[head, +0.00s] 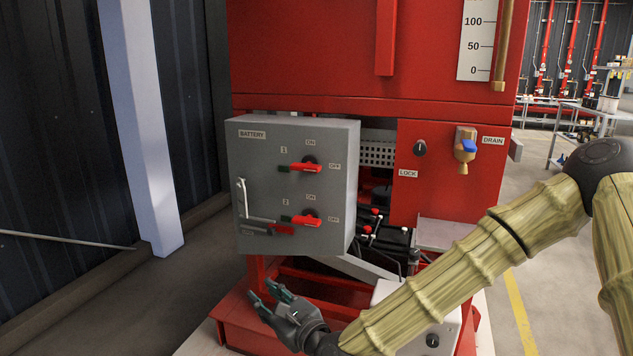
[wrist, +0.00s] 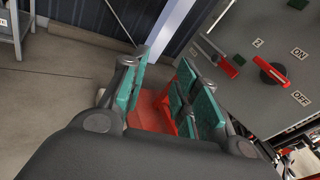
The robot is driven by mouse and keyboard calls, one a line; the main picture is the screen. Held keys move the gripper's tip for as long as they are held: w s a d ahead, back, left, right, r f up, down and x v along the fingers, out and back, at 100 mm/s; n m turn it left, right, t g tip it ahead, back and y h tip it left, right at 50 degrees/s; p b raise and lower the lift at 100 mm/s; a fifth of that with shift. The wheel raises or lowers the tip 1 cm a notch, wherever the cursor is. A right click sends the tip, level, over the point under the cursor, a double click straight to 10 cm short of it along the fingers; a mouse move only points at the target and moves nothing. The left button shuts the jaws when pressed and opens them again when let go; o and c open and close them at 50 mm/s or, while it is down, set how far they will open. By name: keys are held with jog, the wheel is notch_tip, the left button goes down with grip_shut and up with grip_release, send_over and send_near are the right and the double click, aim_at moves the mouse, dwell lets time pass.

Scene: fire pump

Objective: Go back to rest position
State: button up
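My gripper (head: 268,302) is at the lower middle of the head view, low in front of the red pump frame and below the grey battery box (head: 290,185). In the wrist view its green-padded fingers (wrist: 160,92) stand apart with nothing between them, so it is open and empty. The fingers appear clear of the box. My arm reaches in from the right side of the head view.
The battery box carries two red switches, the upper switch (head: 305,167) and the lower switch (head: 305,220). The red pump frame (head: 315,105) has a drain valve (head: 466,150). A pale post (head: 140,120) stands at left. Open floor (wrist: 60,95) shows in the wrist view.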

jog(key=s+d+f+n+g+h, duration=0.1)
jog(key=s+d+f+n+g, duration=0.15)
jog(key=f, duration=0.45)
jog(key=s+d+f+n+g+h, duration=0.1)
jog(key=s+f+n, duration=0.2)
jog(key=f, duration=0.5)
jog(key=s+d+f+n+g+h, duration=0.3)
jog(key=s+d+f+n, duration=0.3)
jog(key=s+d+f, duration=0.5)
jog(key=s+d+f+n+g+h, duration=0.3)
jog(key=s+d+f+n, duration=0.5)
jog(key=f, duration=0.6)
jog(key=s+d+f+n+g+h, duration=0.3)
jog(key=s+d+n, duration=0.2)
jog(key=s+d, duration=0.65)
notch_tip(320, 180, up, 22)
jog(key=p, duration=2.2)
jog(key=shift+a, duration=0.4)
